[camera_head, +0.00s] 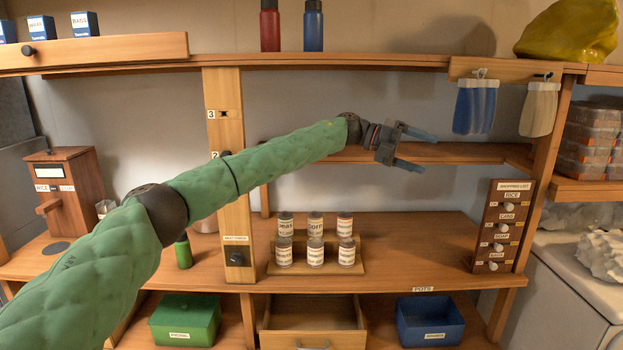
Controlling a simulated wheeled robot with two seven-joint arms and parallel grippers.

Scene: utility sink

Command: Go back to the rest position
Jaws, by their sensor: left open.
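My left arm, in a green quilted sleeve, reaches from the lower left up to the middle of the head view. My left gripper (416,150) is at its end, with two bluish fingers spread apart and nothing between them. It is in front of the middle shelf, left of the hanging blue cloth bag (475,107) and apart from it. My right gripper is not in view.
Several labelled cans (315,248) stand on the wooden counter below. A shopping list board (503,226) stands at right. Below are a green bin (186,318), an open drawer (313,318) and a blue bin (430,318). The counter's right part is clear.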

